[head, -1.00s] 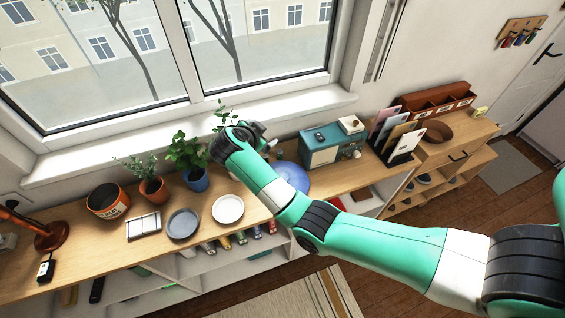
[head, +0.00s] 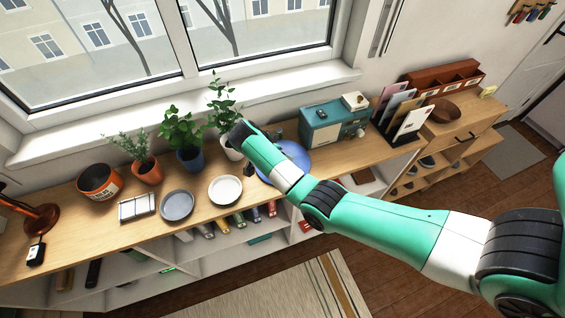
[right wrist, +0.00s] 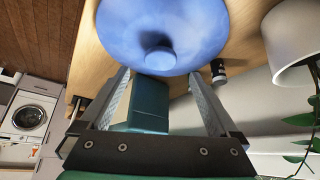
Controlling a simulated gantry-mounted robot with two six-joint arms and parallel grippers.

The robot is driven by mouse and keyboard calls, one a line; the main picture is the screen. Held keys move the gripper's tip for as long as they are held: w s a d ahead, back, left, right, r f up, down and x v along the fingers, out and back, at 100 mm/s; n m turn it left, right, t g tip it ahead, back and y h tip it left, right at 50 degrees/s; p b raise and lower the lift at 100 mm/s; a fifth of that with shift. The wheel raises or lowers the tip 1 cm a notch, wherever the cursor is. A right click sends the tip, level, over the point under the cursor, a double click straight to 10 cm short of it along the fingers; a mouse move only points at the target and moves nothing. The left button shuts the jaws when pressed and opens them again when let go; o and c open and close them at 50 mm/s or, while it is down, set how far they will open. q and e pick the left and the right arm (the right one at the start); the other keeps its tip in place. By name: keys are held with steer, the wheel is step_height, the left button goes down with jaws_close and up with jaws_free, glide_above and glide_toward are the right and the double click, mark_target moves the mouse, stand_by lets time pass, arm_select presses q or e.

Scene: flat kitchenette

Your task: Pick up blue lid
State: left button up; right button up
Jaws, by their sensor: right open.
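The blue lid (head: 292,163) is a round dome with a knob. In the head view it lies on the wooden counter, partly covered by my right arm. In the right wrist view the lid (right wrist: 160,30) fills the top, and its round knob points toward the jaws. My right gripper (right wrist: 160,74) is open and empty, with its two fingers apart on either side of the knob's line. The knob appears just beyond or between the fingertips; the exact depth is unclear. In the head view the gripper is mostly hidden by my arm. My left gripper is not in view.
A white-potted plant (head: 226,112) stands close left of the lid. A teal box-like appliance (head: 327,128) stands to its right. A white plate (head: 225,190) and a grey plate (head: 177,205) lie left. A letter rack (head: 405,122) stands farther right.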

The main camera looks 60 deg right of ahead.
steer(key=b+x, duration=0.1)
steer(key=x, duration=0.1)
steer(key=b+x, duration=0.1)
steer(key=x, duration=0.1)
steer(key=shift+a+f, duration=0.1)
steer(key=shift+f, duration=0.35)
steer(key=shift+r, duration=0.1)
steer(key=shift+c, duration=0.3)
jaws_close()
